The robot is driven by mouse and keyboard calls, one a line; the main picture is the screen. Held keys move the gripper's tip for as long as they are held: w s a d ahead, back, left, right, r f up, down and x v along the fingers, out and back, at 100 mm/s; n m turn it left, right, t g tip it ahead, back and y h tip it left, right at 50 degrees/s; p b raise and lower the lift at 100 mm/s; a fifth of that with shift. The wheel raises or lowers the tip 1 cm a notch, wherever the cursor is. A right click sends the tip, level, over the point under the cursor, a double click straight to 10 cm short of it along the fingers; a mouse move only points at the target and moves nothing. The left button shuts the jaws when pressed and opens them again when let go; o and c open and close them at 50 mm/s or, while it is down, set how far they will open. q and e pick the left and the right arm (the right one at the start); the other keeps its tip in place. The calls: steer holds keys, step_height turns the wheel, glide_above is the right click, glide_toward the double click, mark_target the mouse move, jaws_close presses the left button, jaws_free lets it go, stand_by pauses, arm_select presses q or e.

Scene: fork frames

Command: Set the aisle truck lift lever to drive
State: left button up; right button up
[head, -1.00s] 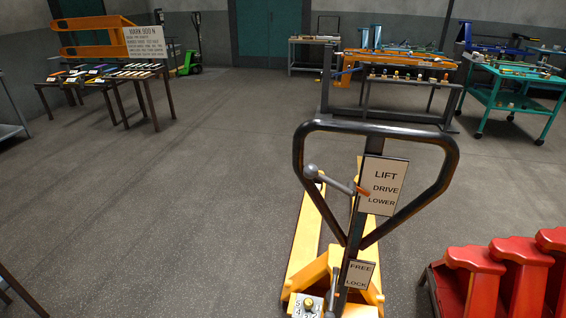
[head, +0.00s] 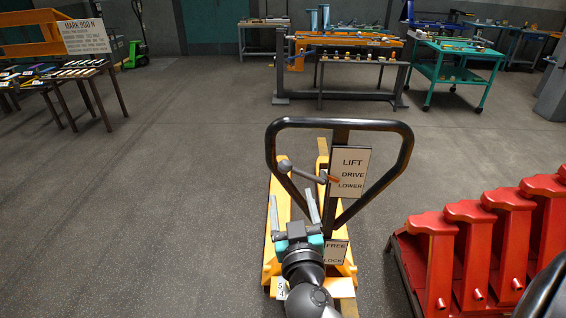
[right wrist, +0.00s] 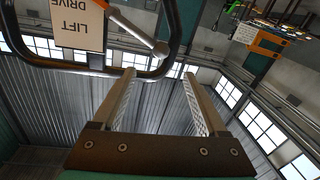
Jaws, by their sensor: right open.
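The yellow aisle truck (head: 273,235) stands ahead with its dark loop handle (head: 340,123) upright. The lift lever is a grey rod with a ball knob (head: 285,166) at its left end and an orange tip at the sign. The sign (head: 349,172) reads LIFT, DRIVE, LOWER; the tip appears near DRIVE and LOWER, and I cannot tell which it marks. My right gripper (head: 293,200) is open and empty, fingers up, below the knob. In the right wrist view the knob (right wrist: 160,48) is beyond the open fingers (right wrist: 159,76), apart from them. My left gripper is not in view.
A FREE/LOCK plate (head: 335,252) sits lower on the truck's column. Red stepped stands (head: 432,225) are at the right. Tables, a teal cart (head: 462,75) and a workbench (head: 345,60) stand at the back.

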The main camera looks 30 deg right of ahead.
mark_target(285, 172)
steer(key=p+x, duration=0.2)
steer(key=x, duration=1)
steer(key=shift+w+d+f, duration=0.1)
steer(key=shift+w, duration=0.2)
jaws_close()
steer(key=shift+f, duration=0.2)
stand_by(0.8)
